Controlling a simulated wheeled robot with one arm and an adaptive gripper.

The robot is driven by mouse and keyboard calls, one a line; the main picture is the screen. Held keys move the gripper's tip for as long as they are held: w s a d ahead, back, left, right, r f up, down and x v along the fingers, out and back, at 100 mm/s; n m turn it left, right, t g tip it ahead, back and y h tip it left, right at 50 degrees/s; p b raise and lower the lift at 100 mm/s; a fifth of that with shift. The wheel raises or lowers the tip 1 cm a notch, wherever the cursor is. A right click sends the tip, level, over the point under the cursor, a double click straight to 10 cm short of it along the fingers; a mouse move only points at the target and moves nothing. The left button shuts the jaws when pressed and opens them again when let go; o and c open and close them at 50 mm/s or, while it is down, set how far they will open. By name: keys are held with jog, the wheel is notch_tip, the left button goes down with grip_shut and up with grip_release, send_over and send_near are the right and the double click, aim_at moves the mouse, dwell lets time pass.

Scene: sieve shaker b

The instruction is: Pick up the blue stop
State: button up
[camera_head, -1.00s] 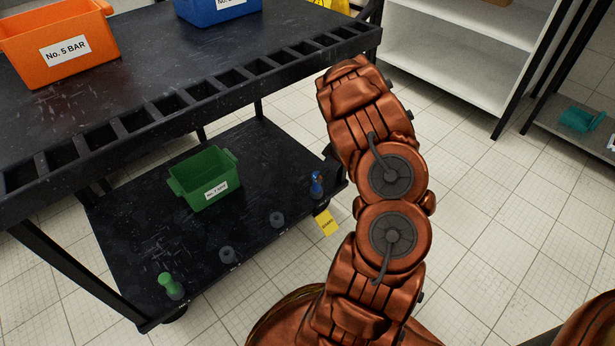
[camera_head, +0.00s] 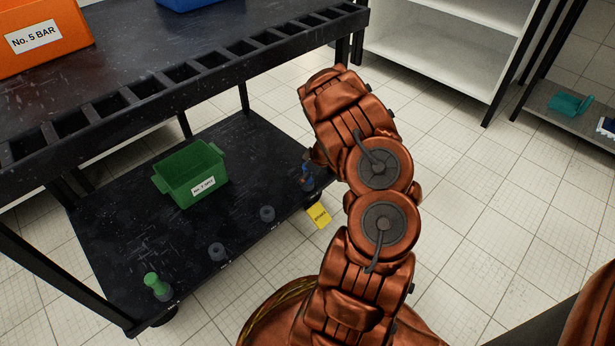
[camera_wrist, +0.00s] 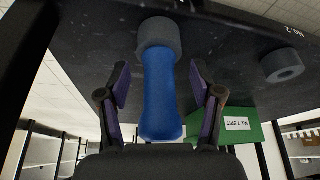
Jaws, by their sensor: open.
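The blue stop (camera_head: 307,172) stands at the right end of the cart's lower shelf, partly hidden by my arm in the head view. In the wrist view the blue stop (camera_wrist: 161,105) fills the middle, its far end at a grey ring (camera_wrist: 158,36) on the dark shelf. My gripper (camera_wrist: 158,78) is open, with one finger on each side of the stop. Gaps show between both fingers and the stop, so it is not gripped. In the head view my gripper is mostly hidden behind my arm.
A green bin (camera_head: 190,174) stands on the lower shelf (camera_head: 130,235). Two grey rings (camera_head: 217,252) (camera_head: 267,213) and a green stop (camera_head: 152,283) line its front edge. The slotted upper shelf (camera_head: 185,95) overhangs the lower one.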

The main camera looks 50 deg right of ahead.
jog(key=shift+r, duration=0.1)
jog(key=shift+c, duration=0.3)
grip_shut()
